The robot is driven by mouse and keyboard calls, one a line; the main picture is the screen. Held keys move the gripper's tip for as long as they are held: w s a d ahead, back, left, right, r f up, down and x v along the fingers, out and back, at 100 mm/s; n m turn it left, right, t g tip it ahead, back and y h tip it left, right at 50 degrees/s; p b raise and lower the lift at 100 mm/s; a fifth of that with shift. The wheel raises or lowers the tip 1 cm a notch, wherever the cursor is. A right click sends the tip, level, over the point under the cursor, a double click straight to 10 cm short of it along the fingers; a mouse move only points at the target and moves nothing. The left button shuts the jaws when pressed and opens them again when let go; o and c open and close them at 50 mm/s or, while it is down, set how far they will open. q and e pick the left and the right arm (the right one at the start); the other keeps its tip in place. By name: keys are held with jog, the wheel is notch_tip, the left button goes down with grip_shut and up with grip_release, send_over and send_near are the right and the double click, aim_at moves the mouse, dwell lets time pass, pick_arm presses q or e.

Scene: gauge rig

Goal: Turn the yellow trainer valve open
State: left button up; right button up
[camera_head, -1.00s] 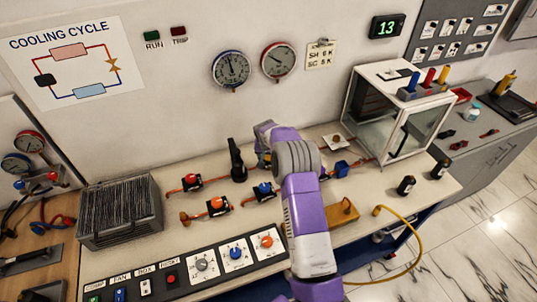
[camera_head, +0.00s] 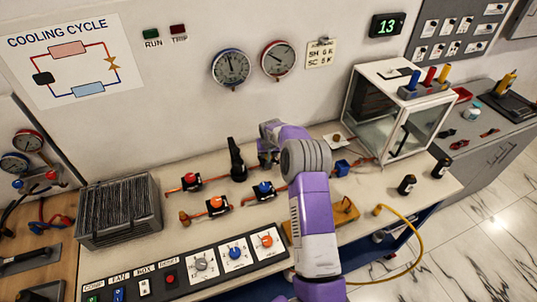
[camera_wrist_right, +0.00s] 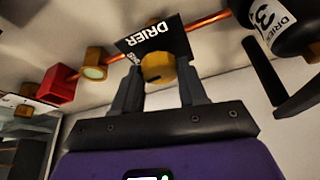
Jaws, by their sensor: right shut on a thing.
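In the head view my right gripper (camera_head: 267,158) is low over the bench, beside a black upright part (camera_head: 237,160). My purple arm hides most of the valve there, so its turn angle cannot be told. My left gripper is in neither view.
Valves with red (camera_head: 191,179), orange (camera_head: 216,203) and blue (camera_head: 264,188) knobs stand left of my right arm. A control panel (camera_head: 207,283) lies in front. A glass-sided box (camera_head: 393,112) and small dark bottles (camera_head: 407,184) are right. A copper pipe (camera_wrist_right: 205,21) runs behind the knob.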

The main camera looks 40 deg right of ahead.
jog(key=n, duration=0.2)
jog(key=n+y+b, duration=0.1)
jog(key=n, duration=0.1)
jog(key=shift+d+n+t+y, duration=0.15)
jog(key=shift+n+t+y, duration=0.15)
jog(key=shift+t, duration=0.1)
jog(key=n+y, duration=0.2)
jog(key=n, duration=0.2)
jog(key=shift+d+n, duration=0.1)
jog(key=shift+n, duration=0.2)
jog(key=n+y, duration=0.1)
jog(key=n, duration=0.1)
jog(key=shift+n+g, duration=0.3)
jog(key=shift+d+n+g+y+p, duration=0.1)
jog(key=shift+n+g+y+p, duration=0.25)
jog(key=shift+n, duration=1.55)
jog(key=o, duration=1.1)
jog(key=shift+c, duration=0.2)
